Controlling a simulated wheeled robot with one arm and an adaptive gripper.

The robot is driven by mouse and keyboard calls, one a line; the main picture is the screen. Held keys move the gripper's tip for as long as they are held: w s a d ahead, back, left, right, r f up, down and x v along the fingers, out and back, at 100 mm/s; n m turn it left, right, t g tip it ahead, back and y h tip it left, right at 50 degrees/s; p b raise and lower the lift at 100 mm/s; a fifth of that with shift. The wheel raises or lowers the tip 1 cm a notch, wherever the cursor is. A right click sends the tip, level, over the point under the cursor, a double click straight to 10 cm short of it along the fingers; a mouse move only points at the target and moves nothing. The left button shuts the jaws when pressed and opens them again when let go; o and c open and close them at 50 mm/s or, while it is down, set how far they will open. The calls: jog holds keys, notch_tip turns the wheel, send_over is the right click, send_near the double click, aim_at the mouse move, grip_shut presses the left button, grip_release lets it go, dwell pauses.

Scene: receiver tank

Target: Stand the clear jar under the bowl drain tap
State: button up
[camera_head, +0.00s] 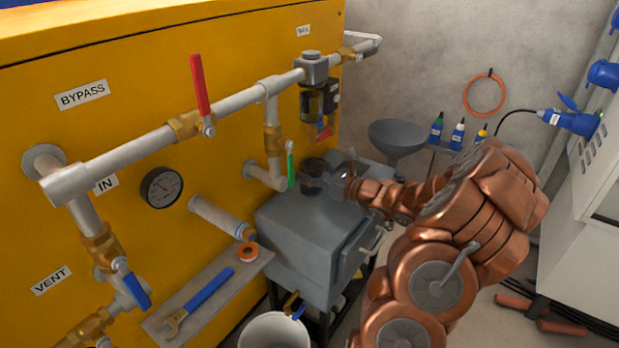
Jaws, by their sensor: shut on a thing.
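My gripper (328,178) is at the end of the copper-coloured arm, over the top of the grey cabinet, with its fingers toward the yellow panel. It is shut on a small glassy thing (345,171), which looks like the clear jar; my fingers and wrist hide much of it. The filter bowl (318,103) hangs from the pipe above and beyond my gripper. Its drain tap (323,132), with red and blue showing, is under the bowl. I cannot tell how high the jar is above the cabinet top.
The grey cabinet (310,225) stands against the yellow panel. A green lever (290,165) is close to my gripper's left. A grey funnel (397,138) and several bottles stand behind right. A shelf (207,290) with a blue wrench and a white bucket (274,330) are at front left.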

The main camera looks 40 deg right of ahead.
dwell(0.3)
jog(key=o, duration=1.2)
jog(key=p+v, duration=0.3)
jog(key=v, duration=0.7)
jog(key=shift+d+r, duration=0.15)
jog(key=shift+v, duration=0.95)
